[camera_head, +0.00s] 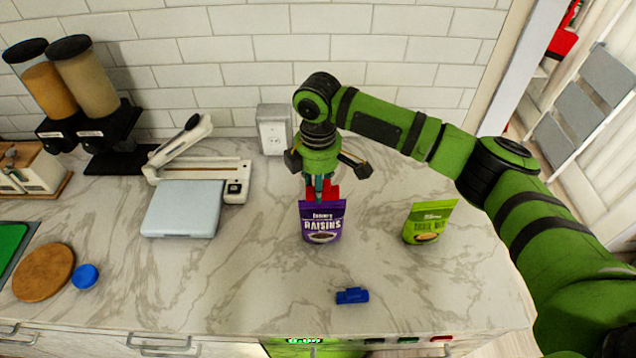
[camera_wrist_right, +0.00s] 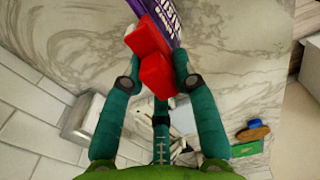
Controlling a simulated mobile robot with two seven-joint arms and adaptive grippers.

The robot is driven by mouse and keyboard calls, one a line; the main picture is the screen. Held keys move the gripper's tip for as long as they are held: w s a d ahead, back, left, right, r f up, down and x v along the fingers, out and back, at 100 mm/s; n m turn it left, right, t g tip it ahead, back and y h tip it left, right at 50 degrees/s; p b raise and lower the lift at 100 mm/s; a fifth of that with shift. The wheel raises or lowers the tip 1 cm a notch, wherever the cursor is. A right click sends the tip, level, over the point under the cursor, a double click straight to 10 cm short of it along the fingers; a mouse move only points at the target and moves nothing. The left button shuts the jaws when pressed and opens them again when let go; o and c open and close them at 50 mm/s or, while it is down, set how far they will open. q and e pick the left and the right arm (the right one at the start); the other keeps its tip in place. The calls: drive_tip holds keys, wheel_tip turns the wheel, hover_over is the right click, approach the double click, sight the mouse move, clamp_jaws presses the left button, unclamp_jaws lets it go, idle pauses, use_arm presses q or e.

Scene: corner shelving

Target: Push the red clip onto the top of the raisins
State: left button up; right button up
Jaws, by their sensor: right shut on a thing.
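The raisins are a purple bag (camera_head: 322,226) standing upright on the marble counter. My right gripper (camera_head: 321,186) points down above the bag's top edge. The red clip (camera_head: 331,193) is between its teal fingers, right at the bag's top. In the right wrist view, the gripper (camera_wrist_right: 158,72) is shut on the red clip (camera_wrist_right: 146,38), whose far end overlaps the edge of the raisins bag (camera_wrist_right: 166,14). How far the clip sits over the bag's edge is hidden. My left gripper is not in view.
A green bag (camera_head: 429,222) stands to the right of the raisins. A blue clip (camera_head: 352,296) lies in front. A sealer (camera_head: 205,168), grey scale (camera_head: 182,208), dispensers (camera_head: 92,85), round wooden board (camera_head: 43,272) and blue lid (camera_head: 85,276) are left.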

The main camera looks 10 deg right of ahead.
drive_tip(key=shift+f, duration=1.5)
drive_tip(key=o, duration=0.9)
drive_tip(key=shift+r, duration=0.2)
wheel_tip(320, 180, up, 12)
drive_tip(key=shift+f, duration=0.15)
